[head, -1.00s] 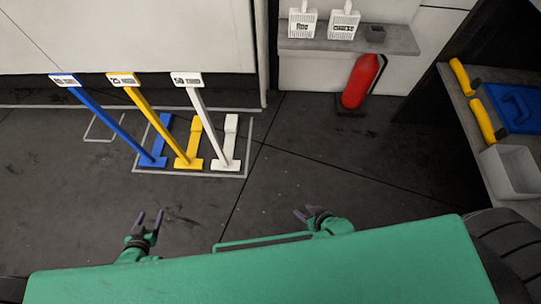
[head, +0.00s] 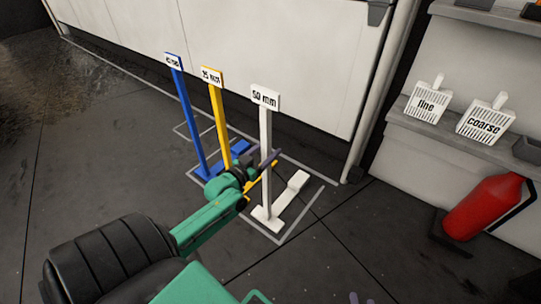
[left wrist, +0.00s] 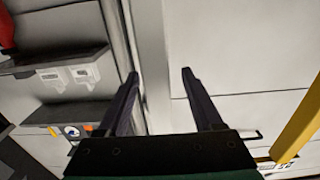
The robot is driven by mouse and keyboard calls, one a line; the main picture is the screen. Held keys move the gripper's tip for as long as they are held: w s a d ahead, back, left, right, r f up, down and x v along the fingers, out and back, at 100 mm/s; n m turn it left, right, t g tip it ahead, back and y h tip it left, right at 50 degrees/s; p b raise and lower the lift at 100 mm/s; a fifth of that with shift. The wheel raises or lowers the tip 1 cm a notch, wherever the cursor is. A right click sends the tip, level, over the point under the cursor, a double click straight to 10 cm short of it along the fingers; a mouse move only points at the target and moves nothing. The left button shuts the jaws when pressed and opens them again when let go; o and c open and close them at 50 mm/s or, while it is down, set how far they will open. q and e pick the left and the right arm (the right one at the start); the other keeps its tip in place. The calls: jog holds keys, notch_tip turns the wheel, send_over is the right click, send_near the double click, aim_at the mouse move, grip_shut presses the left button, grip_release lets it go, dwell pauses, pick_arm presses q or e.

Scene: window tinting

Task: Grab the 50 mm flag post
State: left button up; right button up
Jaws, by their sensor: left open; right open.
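The 50 mm flag post (head: 266,128) is white and stands upright on its white foot (head: 292,195), with a "50 mm" sign on top. My left gripper (head: 268,166) is open at the middle of this post, and its fingers overlap the post in the head view. In the left wrist view the open fingers (left wrist: 160,95) have pale surfaces between them, and I cannot tell whether the post is among these. My right gripper (head: 360,298) shows only its fingertips at the bottom edge of the head view, apart from the posts.
A yellow post (head: 216,112) and a blue post (head: 187,120) stand left of the white one, inside floor lines. A white wall is behind them.

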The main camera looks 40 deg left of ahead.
pick_arm(q)
jog(key=w, duration=0.3)
jog(key=shift+w+f+b, duration=0.15)
jog(key=shift+b, duration=0.2)
grip_shut()
dwell(0.9)
jog(key=shift+r, duration=0.2)
